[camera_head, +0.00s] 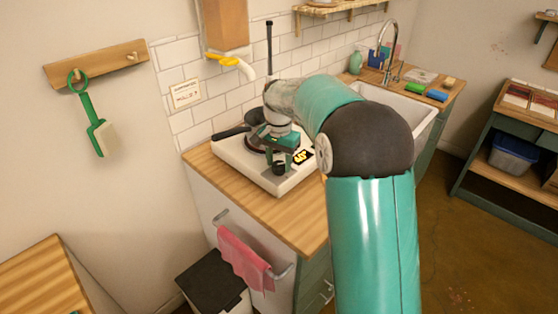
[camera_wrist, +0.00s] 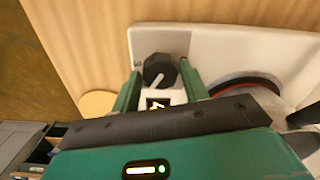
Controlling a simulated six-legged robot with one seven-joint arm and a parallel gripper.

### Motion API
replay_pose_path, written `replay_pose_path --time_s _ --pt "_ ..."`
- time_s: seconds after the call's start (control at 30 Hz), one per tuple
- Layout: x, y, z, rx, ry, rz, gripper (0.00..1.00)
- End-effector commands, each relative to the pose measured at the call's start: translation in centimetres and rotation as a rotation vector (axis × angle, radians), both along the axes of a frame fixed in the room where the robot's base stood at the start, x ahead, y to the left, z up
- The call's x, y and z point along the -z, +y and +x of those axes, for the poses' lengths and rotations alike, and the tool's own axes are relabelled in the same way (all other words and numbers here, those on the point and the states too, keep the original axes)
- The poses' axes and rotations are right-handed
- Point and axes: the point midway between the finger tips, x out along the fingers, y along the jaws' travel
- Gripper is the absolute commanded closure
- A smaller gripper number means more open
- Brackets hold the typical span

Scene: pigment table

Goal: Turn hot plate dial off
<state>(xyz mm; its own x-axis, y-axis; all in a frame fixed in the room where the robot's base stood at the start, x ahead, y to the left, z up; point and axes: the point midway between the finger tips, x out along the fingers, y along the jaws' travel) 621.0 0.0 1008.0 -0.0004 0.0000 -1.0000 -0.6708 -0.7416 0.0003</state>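The hot plate (camera_head: 232,150) is a white unit on the wooden counter. Its black dial (camera_head: 279,168) is at the near front corner; in the wrist view the dial (camera_wrist: 158,68) bears a pale pointer line slanting to the lower left. My gripper (camera_wrist: 160,72) is open, with one green finger on each side of the dial. A gap seems to show beside the dial, but I cannot tell whether either finger touches it. In the head view my gripper (camera_head: 283,155) is just above the dial, and my arm hides part of the hot plate.
A black pan (camera_head: 255,118) stands on the hot plate behind my gripper. A red-rimmed round edge (camera_wrist: 245,84) is right of the dial in the wrist view. A yellow-and-black label (camera_head: 302,156) is beside the dial. The counter (camera_head: 270,207) in front is clear.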

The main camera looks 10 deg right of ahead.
Motion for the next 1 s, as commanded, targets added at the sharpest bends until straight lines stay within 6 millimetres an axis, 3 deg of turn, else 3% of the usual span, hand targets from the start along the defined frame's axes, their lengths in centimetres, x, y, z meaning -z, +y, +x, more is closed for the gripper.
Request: replay_pose_path --time_s 0.03,0.13,0.57,1.0 --pt "-0.02 -0.01 0.01 0.000 0.000 0.000 0.66" --pt "-0.03 0.00 0.00 0.000 0.000 0.000 0.83" --pt "-0.07 -0.02 0.01 -0.071 -0.001 0.000 0.83" --pt "-0.11 -0.03 0.03 -0.412 -0.001 0.000 0.83"
